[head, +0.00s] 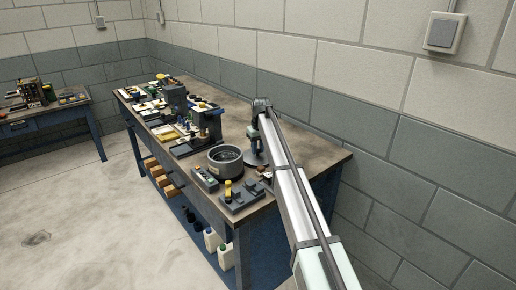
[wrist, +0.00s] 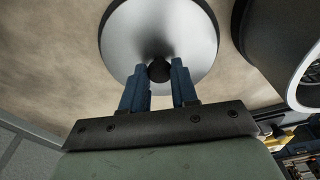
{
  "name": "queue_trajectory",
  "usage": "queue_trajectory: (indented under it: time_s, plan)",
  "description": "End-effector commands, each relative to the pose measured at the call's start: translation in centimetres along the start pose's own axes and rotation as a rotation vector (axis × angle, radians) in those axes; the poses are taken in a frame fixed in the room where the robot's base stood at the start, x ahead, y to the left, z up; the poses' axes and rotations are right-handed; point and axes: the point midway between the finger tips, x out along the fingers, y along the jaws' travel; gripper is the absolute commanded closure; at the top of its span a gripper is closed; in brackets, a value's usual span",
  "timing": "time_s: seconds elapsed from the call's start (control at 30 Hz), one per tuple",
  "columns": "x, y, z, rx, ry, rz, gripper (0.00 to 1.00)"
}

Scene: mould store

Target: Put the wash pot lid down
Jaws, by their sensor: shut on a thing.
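The wash pot lid (wrist: 160,28) is a round, shiny metal disc with a dark knob in the wrist view. My gripper (wrist: 159,72) is shut on the knob, with one blue finger on each side of it. In the head view the lid (head: 251,159) shows as a grey disc under my gripper, over the bench top just right of the pot. I cannot tell whether it touches the bench. The wash pot (head: 226,162) is a grey, round, open vessel on the bench; its rim also shows at the right of the wrist view (wrist: 262,40).
The wooden bench top (head: 310,158) is bare to the right of my gripper. A dark block with a yellow-topped part (head: 240,196) and a small box (head: 205,179) stand in front of the pot. A dark machine (head: 208,122) stands behind it. A wall runs along the back.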

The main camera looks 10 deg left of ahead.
Motion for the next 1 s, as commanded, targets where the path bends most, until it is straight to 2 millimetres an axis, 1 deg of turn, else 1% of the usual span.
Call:
queue_trajectory:
  time_s: [0.03,0.07,0.3,0.57,0.67,0.77,0.87,1.0]
  plan:
    - [0.1,0.0,0.0,0.000,0.000,0.000,1.00]
    - [0.1,0.0,0.0,0.000,0.000,0.000,0.70]
    - [0.1,0.0,0.0,0.000,0.000,0.000,0.47]
    - [0.0,0.0,0.0,0.000,0.000,0.000,0.46]
    - [-0.5,0.0,0.0,0.000,0.000,0.000,0.46]
    - [-1.6,0.0,-0.1,0.000,0.002,0.001,0.46]
    - [-3.2,0.0,-0.1,0.000,0.002,0.001,0.46]
    - [-5.9,0.0,-0.1,0.000,0.002,0.001,0.46]
